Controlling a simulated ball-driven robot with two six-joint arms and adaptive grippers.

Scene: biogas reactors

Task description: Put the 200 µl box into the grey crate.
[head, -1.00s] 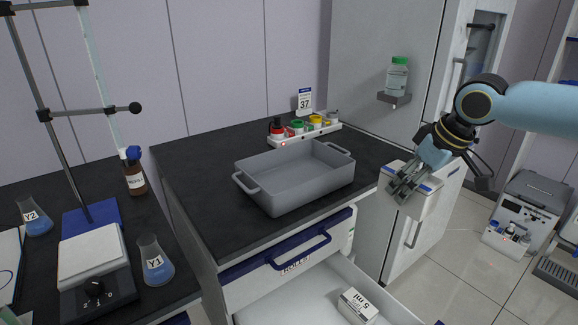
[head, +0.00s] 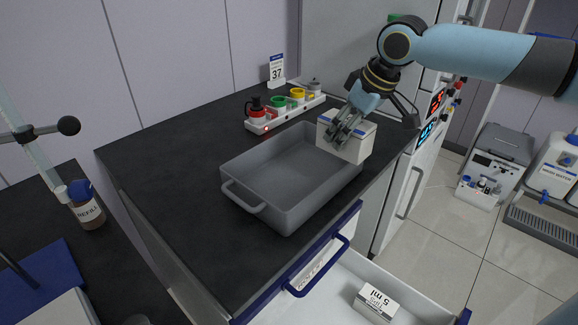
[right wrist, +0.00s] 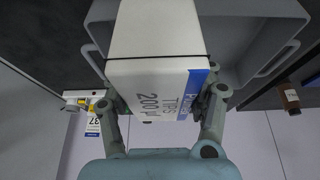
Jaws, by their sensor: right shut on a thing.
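The 200 µl box (head: 362,141) is white with a blue stripe. In the right wrist view the box (right wrist: 155,45) shows its "TIPS 200 µl" label between the two fingers. My right gripper (head: 346,136) is shut on it and holds it at the right end of the grey crate. The grey crate (head: 253,171) stands on the dark bench top, and its visible inside is empty. It also shows behind the box in the right wrist view (right wrist: 265,30). The box hides part of the crate's right end. My left gripper is out of view.
A white rack (head: 288,115) with several coloured caps stands behind the crate, near a "37" sign (head: 276,69). Below, an open drawer (head: 333,285) holds a 5 ml tips box (head: 375,302). The bench top left of the crate is clear.

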